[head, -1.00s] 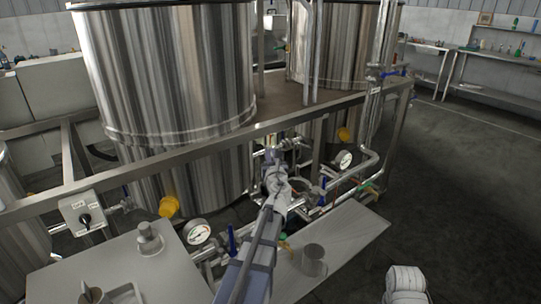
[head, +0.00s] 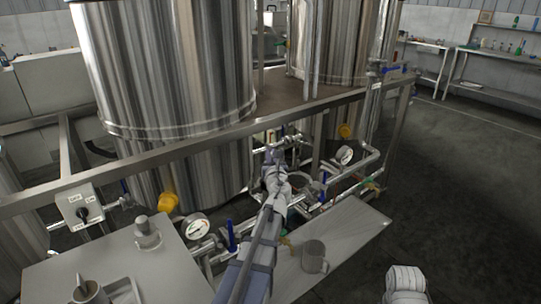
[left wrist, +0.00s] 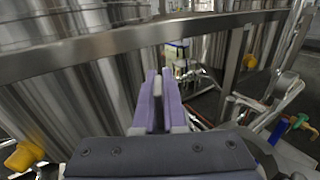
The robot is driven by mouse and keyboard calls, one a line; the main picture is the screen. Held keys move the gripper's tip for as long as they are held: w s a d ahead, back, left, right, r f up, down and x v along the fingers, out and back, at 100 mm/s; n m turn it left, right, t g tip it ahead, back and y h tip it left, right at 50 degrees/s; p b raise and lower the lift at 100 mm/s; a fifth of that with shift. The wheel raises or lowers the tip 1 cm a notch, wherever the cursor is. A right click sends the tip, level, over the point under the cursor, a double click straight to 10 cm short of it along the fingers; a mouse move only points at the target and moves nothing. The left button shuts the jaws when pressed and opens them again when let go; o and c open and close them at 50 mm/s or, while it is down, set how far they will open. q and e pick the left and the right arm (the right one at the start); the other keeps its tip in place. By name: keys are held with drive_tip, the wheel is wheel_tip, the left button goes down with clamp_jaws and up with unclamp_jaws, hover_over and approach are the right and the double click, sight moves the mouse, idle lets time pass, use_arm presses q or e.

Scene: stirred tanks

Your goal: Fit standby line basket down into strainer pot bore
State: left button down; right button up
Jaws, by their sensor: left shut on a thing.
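My left gripper (head: 272,158) reaches forward over the pipework below the frame rail. In the left wrist view its two purple fingers (left wrist: 160,100) are shut on a thin light-grey piece (left wrist: 158,86), which fits a handle of the standby line basket. The basket's body cannot be made out behind the fingers and arm. An open-topped strainer pot (head: 298,211) seems to sit just right of my left forearm, partly hidden by it; its bore is not clear. A grey cup-like part (head: 313,257) stands on the bench plate (head: 350,232).
Large steel tanks (head: 165,70) stand behind the frame rail (head: 190,142). Pipes with gauges (head: 199,226) and blue-handled valves crowd around my left arm. A switch box (head: 80,207) is at left. The floor at right is clear.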

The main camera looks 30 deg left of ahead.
use_arm(q)
drive_tip(key=shift+f+b, duration=4.35)
drive_tip(key=shift+f, duration=0.05)
drive_tip(key=c, duration=0.9)
unclamp_jaws()
drive_tip(key=v, duration=0.8)
drive_tip(key=shift+w, duration=0.1)
